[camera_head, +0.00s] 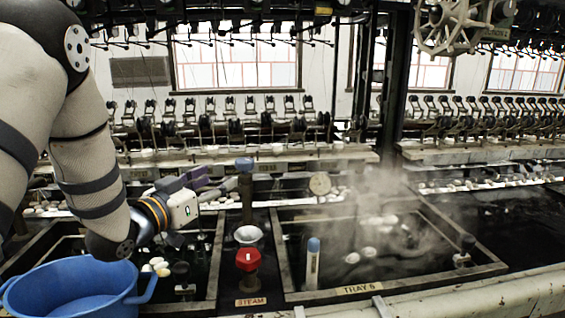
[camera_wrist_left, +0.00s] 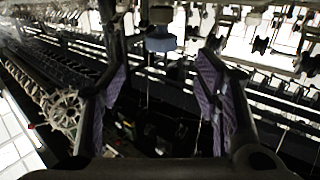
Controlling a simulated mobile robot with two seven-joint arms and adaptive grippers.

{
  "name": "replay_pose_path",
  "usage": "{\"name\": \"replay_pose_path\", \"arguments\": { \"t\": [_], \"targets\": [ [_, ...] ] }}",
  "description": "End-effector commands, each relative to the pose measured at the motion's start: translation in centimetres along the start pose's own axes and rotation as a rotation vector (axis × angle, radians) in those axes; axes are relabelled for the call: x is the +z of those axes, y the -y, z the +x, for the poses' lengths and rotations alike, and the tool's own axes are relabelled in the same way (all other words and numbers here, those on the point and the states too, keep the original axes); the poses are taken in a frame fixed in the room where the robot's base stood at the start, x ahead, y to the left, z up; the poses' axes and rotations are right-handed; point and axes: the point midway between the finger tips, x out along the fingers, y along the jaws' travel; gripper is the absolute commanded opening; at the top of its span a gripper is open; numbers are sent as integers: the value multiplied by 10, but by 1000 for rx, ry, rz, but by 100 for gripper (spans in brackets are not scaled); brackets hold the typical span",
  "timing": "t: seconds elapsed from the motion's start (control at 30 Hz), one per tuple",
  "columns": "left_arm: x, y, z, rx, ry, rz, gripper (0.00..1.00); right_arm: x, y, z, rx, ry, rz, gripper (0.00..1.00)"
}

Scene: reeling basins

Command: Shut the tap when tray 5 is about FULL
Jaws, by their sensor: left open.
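The tap (camera_head: 245,192) is a dark post with a blue handle (camera_head: 244,164) on top, left of the steaming tray. A white funnel-like bowl (camera_head: 248,235) is below it. The tray (camera_head: 358,289) has a label reading TRAY and a digit hard to make out; it holds dark water and pale cocoons. Its fill level is not clear. My left gripper (camera_head: 212,184) is open and empty, just left of the tap handle. In the left wrist view, a blue-grey block, apparently the handle (camera_wrist_left: 160,40), shows beyond the purple finger pads (camera_wrist_left: 160,88). My right gripper is not in view.
A red knob (camera_head: 248,260) marked STEAM stands in front of the tap. A blue basin (camera_head: 70,288) is at front left. Steam blurs the tray's back.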

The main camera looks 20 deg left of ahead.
Motion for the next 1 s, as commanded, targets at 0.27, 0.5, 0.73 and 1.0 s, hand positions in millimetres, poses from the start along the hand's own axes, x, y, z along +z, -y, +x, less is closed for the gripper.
{"name": "replay_pose_path", "arguments": {
  "t": [0.27, 0.5, 0.73, 1.0],
  "targets": [
    [4, -2, 67, 4, 3, 6, 57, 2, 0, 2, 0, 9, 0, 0],
    [2, -2, 110, 4, 0, 5, 57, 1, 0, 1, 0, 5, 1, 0],
    [2, -2, 118, 2, 1, 4, 57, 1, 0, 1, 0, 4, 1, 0],
    [2, -2, 118, 2, 1, 5, 21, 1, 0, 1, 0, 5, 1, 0]
  ]
}}
